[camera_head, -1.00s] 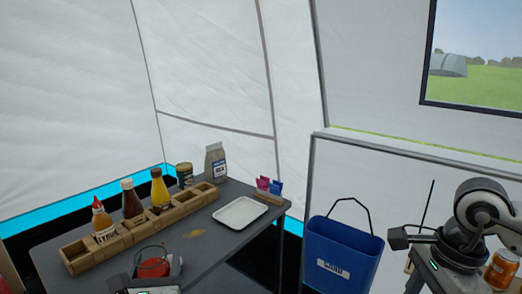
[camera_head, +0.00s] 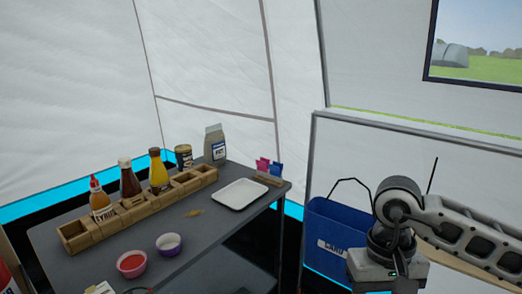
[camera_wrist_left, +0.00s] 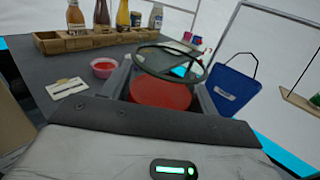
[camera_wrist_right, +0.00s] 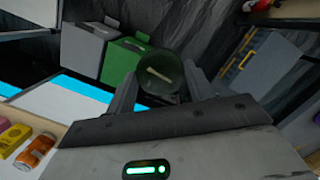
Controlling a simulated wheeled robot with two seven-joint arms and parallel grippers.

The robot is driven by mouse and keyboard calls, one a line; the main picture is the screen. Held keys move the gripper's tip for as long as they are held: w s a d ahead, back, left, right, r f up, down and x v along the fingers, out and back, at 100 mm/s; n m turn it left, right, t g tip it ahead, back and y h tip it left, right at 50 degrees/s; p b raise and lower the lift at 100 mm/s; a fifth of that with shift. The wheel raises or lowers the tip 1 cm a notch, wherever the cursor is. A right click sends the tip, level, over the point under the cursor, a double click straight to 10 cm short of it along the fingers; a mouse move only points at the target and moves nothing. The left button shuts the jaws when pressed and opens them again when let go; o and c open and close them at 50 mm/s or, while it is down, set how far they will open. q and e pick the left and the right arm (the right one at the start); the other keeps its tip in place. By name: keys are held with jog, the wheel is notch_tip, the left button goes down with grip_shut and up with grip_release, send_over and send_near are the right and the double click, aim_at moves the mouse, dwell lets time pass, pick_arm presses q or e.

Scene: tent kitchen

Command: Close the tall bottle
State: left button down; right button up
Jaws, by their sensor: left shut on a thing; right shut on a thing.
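In the left wrist view my left gripper (camera_wrist_left: 160,95) is shut on a clear glass vessel (camera_wrist_left: 170,62) with a dark rim and red contents. I look into its open mouth, so its height does not show. In the right wrist view my right gripper (camera_wrist_right: 162,90) is shut on a small round see-through greenish piece (camera_wrist_right: 160,75) with a pale strip showing through it. I cannot tell for certain that it is a lid or stopper. The two held things are apart. Neither pair of fingertips shows clearly in the head view.
The grey table (camera_head: 205,215) bears a wooden rack (camera_head: 140,208) with sauce bottles, a white tray (camera_head: 240,194), a red bowl (camera_head: 132,264) and a purple-rimmed bowl (camera_head: 168,244). A blue bin (camera_head: 335,233) hangs right of it.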

pick_arm(q)
jog(key=shift+r, duration=0.15)
dwell(0.4)
jog(key=d+r+m+g+h, duration=0.1)
jog(key=d+m+g+h, duration=0.3)
jog(key=d+m+h, duration=0.4)
jog(key=w+d+h, duration=0.1)
jog(key=d+h, duration=0.2)
jog(key=d, duration=0.3)
jog(key=shift+h, duration=0.3)
pick_arm(e)
jog(key=a+r+m, duration=0.2)
jog(key=a+r, duration=0.5)
jog(key=a, duration=0.5)
jog(key=a+r+m, duration=0.3)
jog(key=a+r, duration=0.5)
jog(key=a, duration=0.5)
jog(key=shift+r+m+y, duration=0.3)
jog(key=shift+y, duration=0.1)
jog(key=shift+f, duration=0.1)
jog(key=shift+d+f, duration=0.1)
jog(key=shift+f, duration=1.8)
